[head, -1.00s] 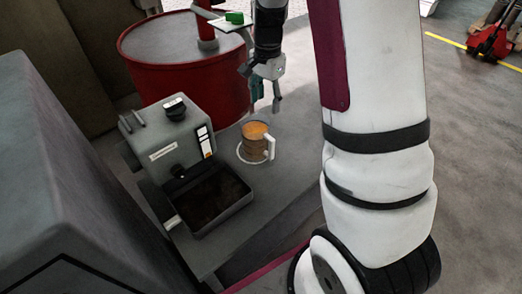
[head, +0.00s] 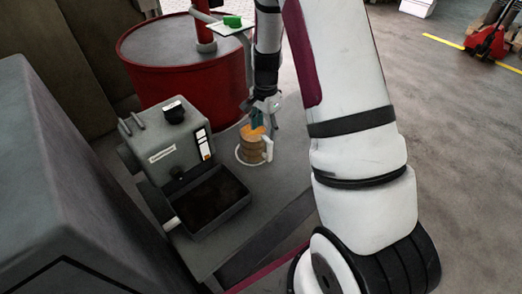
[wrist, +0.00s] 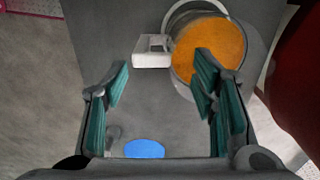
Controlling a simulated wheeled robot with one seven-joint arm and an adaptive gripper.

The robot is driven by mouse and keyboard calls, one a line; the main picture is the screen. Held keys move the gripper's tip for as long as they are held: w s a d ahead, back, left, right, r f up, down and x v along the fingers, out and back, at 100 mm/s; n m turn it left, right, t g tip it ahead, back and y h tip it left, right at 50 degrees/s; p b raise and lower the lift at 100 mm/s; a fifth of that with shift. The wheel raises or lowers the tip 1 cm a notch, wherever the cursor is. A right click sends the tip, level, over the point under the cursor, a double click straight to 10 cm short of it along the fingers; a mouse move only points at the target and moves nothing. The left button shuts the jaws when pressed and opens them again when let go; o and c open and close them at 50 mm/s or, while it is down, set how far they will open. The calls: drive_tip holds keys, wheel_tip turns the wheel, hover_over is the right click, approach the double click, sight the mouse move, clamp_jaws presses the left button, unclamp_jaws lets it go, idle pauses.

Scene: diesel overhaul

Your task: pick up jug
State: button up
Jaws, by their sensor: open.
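The jug (head: 250,150) is a clear, upright cup-like vessel with orange-brown contents and a pale handle (head: 268,148) on its right side. It stands on a pale ring on the grey table. My gripper (head: 264,119) is open just above the jug's rim, near the handle side. In the wrist view the jug (wrist: 208,42) is at the top, seen from above, with its handle pointing left. My gripper's teal-padded fingers (wrist: 161,75) are apart and empty; the right finger overlaps the jug's lower edge. I cannot tell whether it touches.
A grey machine (head: 170,142) with a dark open tray (head: 243,203) stands left of the jug. A red drum (head: 180,85) stands behind. A small stand with a green item (head: 232,21) is close to my arm. A blue disc (wrist: 145,149) shows low in the wrist view.

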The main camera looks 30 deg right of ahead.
sight(266, 137)
drive_tip(key=shift+s+d+f+p, duration=0.1)
drive_tip(key=shift+f+p, duration=0.25)
drive_tip(key=shift+f, duration=1.85)
clamp_jaws()
